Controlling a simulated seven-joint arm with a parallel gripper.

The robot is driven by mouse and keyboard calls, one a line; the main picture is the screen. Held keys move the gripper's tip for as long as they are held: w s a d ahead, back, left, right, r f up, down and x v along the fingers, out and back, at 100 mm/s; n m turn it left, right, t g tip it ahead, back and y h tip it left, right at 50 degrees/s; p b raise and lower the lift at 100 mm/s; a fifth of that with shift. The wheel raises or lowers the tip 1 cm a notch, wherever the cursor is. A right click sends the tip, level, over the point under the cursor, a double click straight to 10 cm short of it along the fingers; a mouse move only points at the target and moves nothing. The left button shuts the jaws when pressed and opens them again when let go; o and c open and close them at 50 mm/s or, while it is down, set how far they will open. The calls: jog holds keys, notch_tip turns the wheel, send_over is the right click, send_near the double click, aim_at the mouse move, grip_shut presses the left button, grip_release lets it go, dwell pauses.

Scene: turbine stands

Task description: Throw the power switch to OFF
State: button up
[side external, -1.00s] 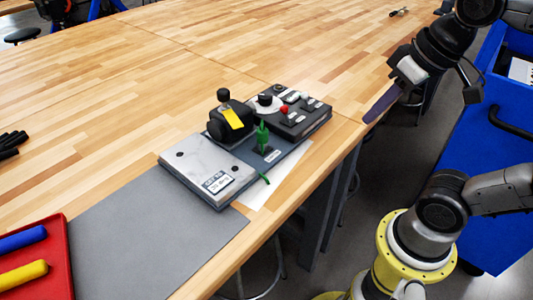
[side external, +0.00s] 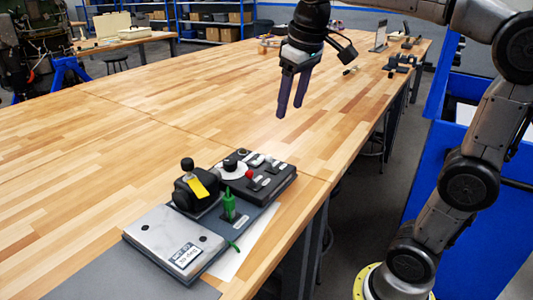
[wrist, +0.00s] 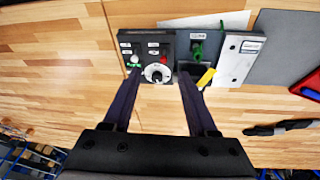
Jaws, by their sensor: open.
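A control unit lies on the wooden table near its front edge. Its black panel (side external: 262,177) carries a white dial (side external: 232,170), a red knob (side external: 249,174) and small switches. Beside it stand a green lever (side external: 229,205) and a black-knobbed lever (side external: 188,178) with a yellow tag (side external: 199,188). The labels are too small to read, so I cannot tell which control is the power switch. My gripper (side external: 290,110) is open and empty, pointing down, above the table and beyond the unit. In the wrist view, the panel (wrist: 145,47) shows between and past the fingertips.
White paper (side external: 243,247) lies near the table edge. A red tray (wrist: 309,88) shows at the wrist view's right.

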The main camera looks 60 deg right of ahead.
jog(key=w+d+f+m+g, duration=0.1)
jog(key=w+d+f+g, duration=0.1)
jog(key=w+d, duration=0.5)
jog(key=m+g, duration=0.1)
send_near(267, 156)
jog(key=f, duration=0.3)
jog(key=d+f, duration=0.1)
jog(key=f, duration=0.4)
jog(key=shift+d+f, duration=0.2)
jog(key=shift+f, duration=0.15)
jog(key=shift+w, duration=0.1)
grip_shut()
